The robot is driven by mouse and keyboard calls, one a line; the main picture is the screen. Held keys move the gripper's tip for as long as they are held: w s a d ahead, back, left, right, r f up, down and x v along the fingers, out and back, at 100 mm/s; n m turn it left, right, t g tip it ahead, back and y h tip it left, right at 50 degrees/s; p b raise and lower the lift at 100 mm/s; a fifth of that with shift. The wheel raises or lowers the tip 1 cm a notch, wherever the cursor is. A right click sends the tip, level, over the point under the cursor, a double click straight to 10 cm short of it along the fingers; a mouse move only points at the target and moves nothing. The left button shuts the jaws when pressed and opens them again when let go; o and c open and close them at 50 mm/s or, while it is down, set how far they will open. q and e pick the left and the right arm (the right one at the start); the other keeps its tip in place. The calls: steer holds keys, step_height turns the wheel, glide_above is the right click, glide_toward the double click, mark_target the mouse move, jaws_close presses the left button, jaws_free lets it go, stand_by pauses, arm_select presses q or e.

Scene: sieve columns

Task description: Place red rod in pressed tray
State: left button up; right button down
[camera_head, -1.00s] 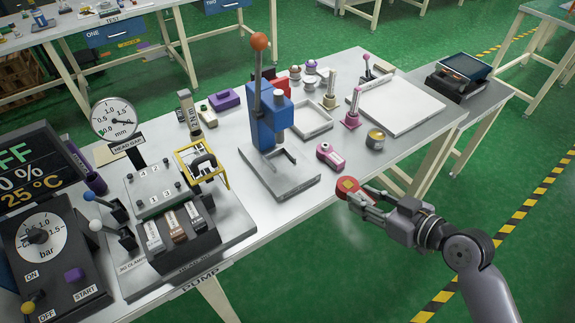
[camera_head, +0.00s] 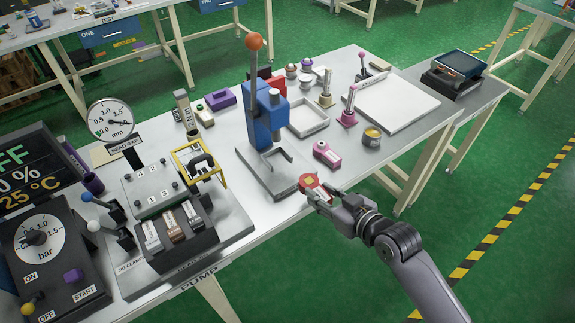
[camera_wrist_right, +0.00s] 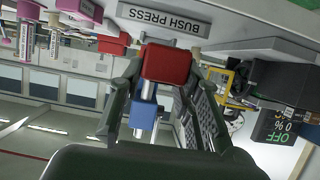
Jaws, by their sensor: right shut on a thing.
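My right gripper (camera_head: 318,195) is shut on a short red piece with a yellow patch on its end, which I take as the red rod (camera_head: 309,181). It holds the rod in the air by the table's front edge, right of the blue press (camera_head: 266,122). In the right wrist view the rod (camera_wrist_right: 167,63) sits between the two dark fingers. My left gripper is out of view.
A pink block (camera_head: 326,155) and a yellow-topped tin (camera_head: 371,138) stand close to the right gripper. A large white board (camera_head: 400,104) lies at the right. Pink and tan posts stand behind. The "BUSH PRESS" sign (camera_wrist_right: 164,18) shows above the rod.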

steer(key=p, duration=0.1)
glide_above(289, 174)
steer(key=s, duration=0.1)
steer(key=shift+d, duration=0.3)
steer(key=shift+w+a+r, duration=0.15)
steer(key=shift+w+a, duration=0.25)
steer(key=shift+w, duration=0.1)
step_height(289, 174, down, 3)
steer(key=shift+r+p, duration=0.15)
steer(key=shift+p, duration=0.15)
steer(key=shift+f, duration=0.3)
steer(key=shift+d, duration=0.1)
steer(key=shift+f, duration=0.15)
steer(key=c, duration=1.2)
jaws_free()
steer(key=shift+s, duration=0.1)
